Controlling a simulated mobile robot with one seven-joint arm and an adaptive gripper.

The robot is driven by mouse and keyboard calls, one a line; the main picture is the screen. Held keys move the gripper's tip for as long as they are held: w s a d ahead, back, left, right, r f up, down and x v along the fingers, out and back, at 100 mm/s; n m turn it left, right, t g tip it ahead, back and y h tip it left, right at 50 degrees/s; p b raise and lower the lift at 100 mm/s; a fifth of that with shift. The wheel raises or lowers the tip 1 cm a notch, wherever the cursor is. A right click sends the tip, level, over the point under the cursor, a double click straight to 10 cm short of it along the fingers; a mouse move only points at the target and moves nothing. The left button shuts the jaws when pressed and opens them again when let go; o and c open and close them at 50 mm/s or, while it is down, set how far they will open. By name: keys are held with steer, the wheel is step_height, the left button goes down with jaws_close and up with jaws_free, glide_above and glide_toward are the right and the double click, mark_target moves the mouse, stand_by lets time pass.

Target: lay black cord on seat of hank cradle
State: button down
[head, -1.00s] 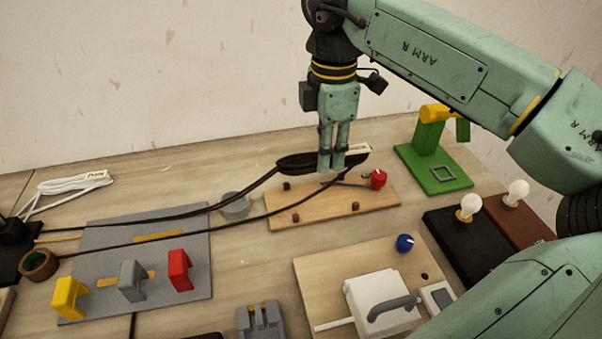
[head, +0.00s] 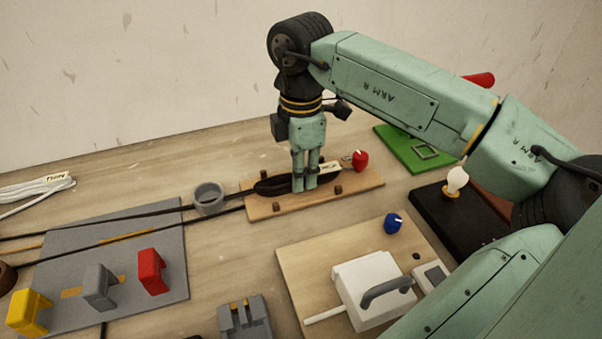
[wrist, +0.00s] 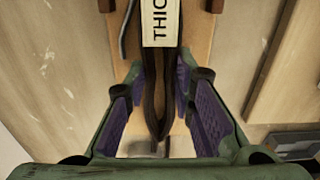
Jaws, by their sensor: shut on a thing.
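The black cord (head: 268,187) is a folded hank with a pale tag reading "THIC…" (wrist: 160,22). It lies along the hank cradle (head: 358,187), a wooden board with dark pegs and a red knob at its far right. My gripper (head: 304,189) is shut on the hank over the middle of the board, pointing down. In the wrist view the cord (wrist: 151,85) passes between the purple finger pads, its looped end toward me. Whether the hank's underside touches the seat is hidden. Two cord tails run off to the left.
A grey ring (head: 209,198) stands left of the cradle by the tails. A grey mat (head: 165,225) holds yellow, grey and red clips. In front are a board with a blue knob (head: 393,223) and a white box (head: 365,283). A bulb (head: 457,180) stands right; white cord lies far left.

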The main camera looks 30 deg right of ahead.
steer(key=shift+f, duration=0.1)
steer(key=c, duration=1.4)
jaws_free()
steer(key=shift+o, duration=0.2)
step_height(320, 180, up, 8)
steer(key=p, duration=0.3)
steer(key=shift+p, duration=0.35)
steer(key=shift+s+a+f, duration=0.1)
